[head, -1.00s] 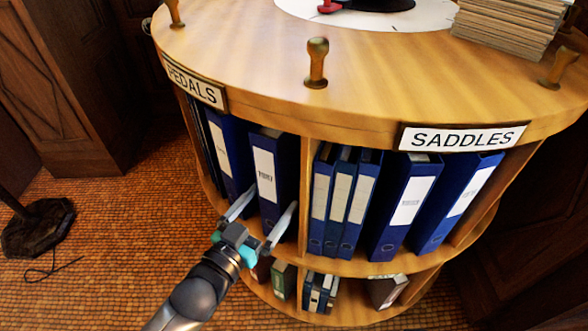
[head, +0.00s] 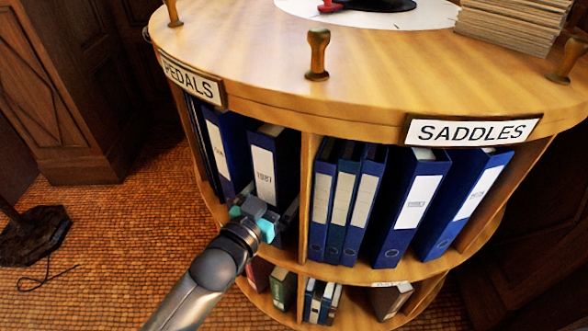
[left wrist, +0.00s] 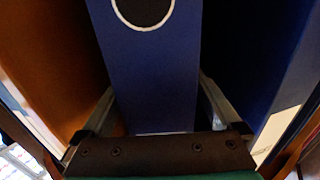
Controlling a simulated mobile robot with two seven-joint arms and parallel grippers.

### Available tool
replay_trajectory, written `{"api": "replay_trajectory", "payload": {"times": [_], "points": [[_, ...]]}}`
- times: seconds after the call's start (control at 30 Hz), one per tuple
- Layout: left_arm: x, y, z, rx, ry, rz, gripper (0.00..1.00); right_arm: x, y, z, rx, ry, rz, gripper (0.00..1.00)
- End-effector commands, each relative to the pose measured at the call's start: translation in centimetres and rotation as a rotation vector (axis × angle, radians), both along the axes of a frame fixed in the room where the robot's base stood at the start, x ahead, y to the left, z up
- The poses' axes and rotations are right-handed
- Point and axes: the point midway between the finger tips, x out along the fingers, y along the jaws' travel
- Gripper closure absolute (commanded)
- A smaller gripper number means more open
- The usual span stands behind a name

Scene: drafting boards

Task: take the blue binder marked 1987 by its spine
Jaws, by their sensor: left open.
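The blue binder marked 1987 (head: 264,170) stands upright in the upper tier of the round wooden shelf, left of a divider. Its white label faces out. My left gripper (head: 265,204) is open at the lower part of its spine. In the left wrist view the binder's spine (left wrist: 152,75) fills the middle, with the rim of its round finger hole at the top. The two fingers (left wrist: 155,100) lie on either side of the spine, with a gap showing on the left; contact on the right is hard to judge. My right gripper is not in view.
Another blue binder (head: 224,150) stands just left of it. The wooden divider (head: 305,190) is close on its right, with several blue binders beyond. A lower shelf tier (head: 345,270) holds smaller binders. The PEDALS sign (head: 190,80) hangs above.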

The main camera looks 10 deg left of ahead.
Motion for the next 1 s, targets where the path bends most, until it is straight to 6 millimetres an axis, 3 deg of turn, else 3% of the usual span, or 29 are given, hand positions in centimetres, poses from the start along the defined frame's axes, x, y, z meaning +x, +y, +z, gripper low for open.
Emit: {"api": "replay_trajectory", "payload": {"times": [0.13,1.0], "points": [[-0.01,-0.01,0.0,0.0,0.0,0.0,0.05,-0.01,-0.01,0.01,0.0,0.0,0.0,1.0],[-0.06,-0.01,-0.03,0.0,0.001,-0.001,1.0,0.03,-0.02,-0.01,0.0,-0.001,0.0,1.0]]}}
